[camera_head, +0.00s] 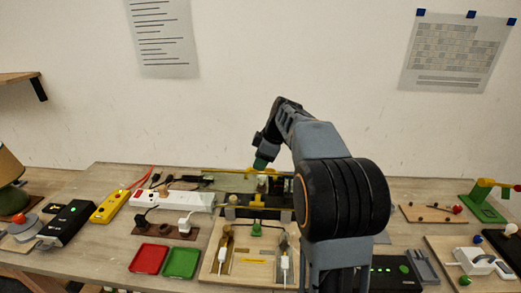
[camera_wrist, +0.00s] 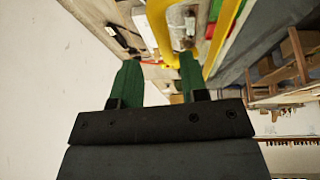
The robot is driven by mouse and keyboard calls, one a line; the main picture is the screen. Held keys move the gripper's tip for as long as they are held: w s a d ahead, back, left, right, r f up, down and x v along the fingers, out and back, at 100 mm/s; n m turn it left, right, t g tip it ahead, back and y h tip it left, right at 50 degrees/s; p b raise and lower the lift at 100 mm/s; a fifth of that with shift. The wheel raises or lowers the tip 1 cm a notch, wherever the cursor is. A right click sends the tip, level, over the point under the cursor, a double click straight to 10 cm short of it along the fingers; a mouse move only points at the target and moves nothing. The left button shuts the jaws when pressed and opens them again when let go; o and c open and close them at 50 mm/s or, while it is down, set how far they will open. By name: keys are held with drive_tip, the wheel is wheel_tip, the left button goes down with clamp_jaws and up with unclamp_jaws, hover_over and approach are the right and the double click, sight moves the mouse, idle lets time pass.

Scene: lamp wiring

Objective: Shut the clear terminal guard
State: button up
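A yellow-edged guard, its panel seemingly clear (camera_head: 218,179), stands at the back of the middle of the bench. Its yellow top edge (camera_head: 222,170) runs below my gripper (camera_head: 261,160). In the wrist view my gripper (camera_wrist: 160,60) has its two green fingers apart. A yellow bar (camera_wrist: 160,30), which looks like part of the guard, shows at and beyond the gap between the fingertips. I see no finger pressed on it, and I cannot tell whether it touches. My arm hides the right part of the guard in the head view.
In front of the guard lies a wooden wiring board (camera_head: 252,272) with white plugs. A red tray (camera_head: 149,259) and a green tray (camera_head: 181,262) lie to its left. A white power strip (camera_head: 172,199) and a yellow box (camera_head: 110,206) stand left. A green stand (camera_head: 483,207) is far right.

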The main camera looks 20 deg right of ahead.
drive_tip(key=shift+s+a+r, duration=0.1)
drive_tip(key=shift+s+r, duration=0.15)
drive_tip(key=shift+r, duration=0.15)
drive_tip(key=shift+w+a+r, duration=0.1)
drive_tip(key=shift+w+r, duration=0.05)
drive_tip(key=shift+r, duration=0.05)
drive_tip(key=shift+r, duration=0.1)
drive_tip(key=s+d+r+b, duration=0.4)
drive_tip(key=s+d+r, duration=0.15)
drive_tip(key=r, duration=0.35)
drive_tip(key=x, duration=1.3)
drive_tip(key=shift+w+d+f, duration=0.1)
drive_tip(key=shift+w+f, duration=0.1)
drive_tip(key=shift+w, duration=0.1)
